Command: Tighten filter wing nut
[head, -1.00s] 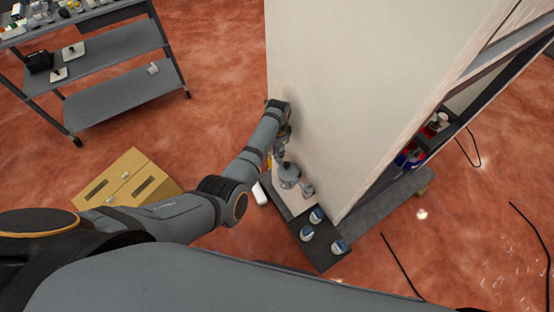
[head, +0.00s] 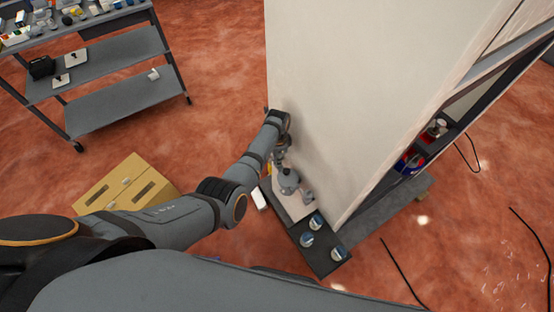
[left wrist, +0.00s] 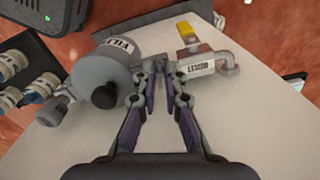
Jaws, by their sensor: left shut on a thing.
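The grey filter housing (left wrist: 108,68), with a white label and a black knob, is mounted on a pale panel in the left wrist view. It also shows low beside the tall cabinet in the head view (head: 288,183). My left gripper (left wrist: 160,76) is between the filter and a labelled valve (left wrist: 205,65) with a yellow handle. Its fingers are shut on a small grey part at the filter's side, seemingly the wing nut, which they mostly hide. In the head view my left wrist hides most of this gripper. My right gripper is not in view.
The tall pale cabinet wall (head: 330,90) stands close to my left arm.

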